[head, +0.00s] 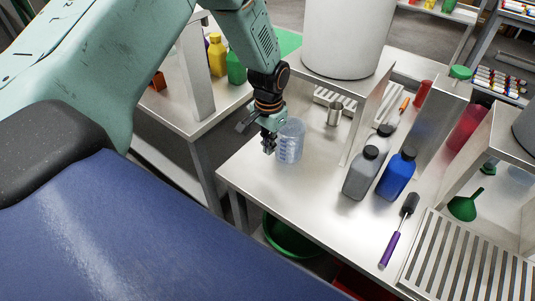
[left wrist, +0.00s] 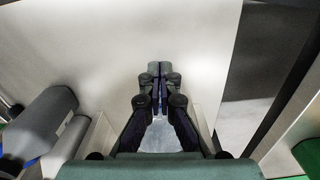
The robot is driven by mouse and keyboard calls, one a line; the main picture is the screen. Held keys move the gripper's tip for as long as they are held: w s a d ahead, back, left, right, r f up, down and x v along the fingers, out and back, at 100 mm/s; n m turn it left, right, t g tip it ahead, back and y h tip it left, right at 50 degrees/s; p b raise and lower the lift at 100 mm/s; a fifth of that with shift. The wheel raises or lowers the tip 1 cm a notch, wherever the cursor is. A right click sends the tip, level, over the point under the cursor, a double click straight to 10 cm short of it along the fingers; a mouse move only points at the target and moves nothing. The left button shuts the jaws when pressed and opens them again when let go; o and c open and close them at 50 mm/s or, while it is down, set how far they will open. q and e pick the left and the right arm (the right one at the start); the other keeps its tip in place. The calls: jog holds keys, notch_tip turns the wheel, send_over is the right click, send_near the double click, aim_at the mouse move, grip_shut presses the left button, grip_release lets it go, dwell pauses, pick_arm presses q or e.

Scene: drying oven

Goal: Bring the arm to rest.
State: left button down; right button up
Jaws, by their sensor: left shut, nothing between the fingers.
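My left gripper (head: 268,148) hangs from the green arm above the steel table, its fingers pointing down. It is just left of a clear beaker (head: 291,142) with pale markings, which stands upright on the table. In the head view the gripper overlaps the beaker's left edge; I cannot tell whether they touch. The left wrist view shows the two fingertips (left wrist: 160,68) together with nothing between them. My right gripper is not in view.
A grey bottle (head: 361,174), a blue bottle (head: 396,175) and a purple-handled brush (head: 391,247) are on the table (head: 312,210) to the right. A metal cup (head: 335,113) stands behind the beaker. A large white cylinder (head: 348,38) is at the back. The table's front left is clear.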

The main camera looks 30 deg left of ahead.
pick_arm(q)
notch_tip(320, 180, up, 4)
jog(key=shift+f, duration=0.1)
jog(key=s+d+f+t, duration=0.1)
jog(key=s+f, duration=0.1)
jog(key=f, duration=0.1)
jog(key=s+d+f+n+t, duration=0.1)
jog(key=s+d+f, duration=0.1)
jog(key=s+d+f+n+t+b, duration=0.1)
jog(key=s+d+f, duration=0.1)
jog(key=s+f, duration=0.1)
jog(key=shift+d+f+h, duration=0.25)
jog(key=shift+f+h, duration=0.05)
jog(key=shift+f, duration=0.05)
jog(key=s+d+f+g+b, duration=0.1)
jog(key=s+f, duration=0.2)
jog(key=s, duration=1)
jog(key=s+d+f+g+b, duration=0.1)
jog(key=s+f, duration=0.3)
jog(key=s, duration=0.8)
jog(key=shift+s+f+g+b, duration=0.25)
jog(key=shift+s+g+b, duration=0.15)
jog(key=shift+g, duration=0.1)
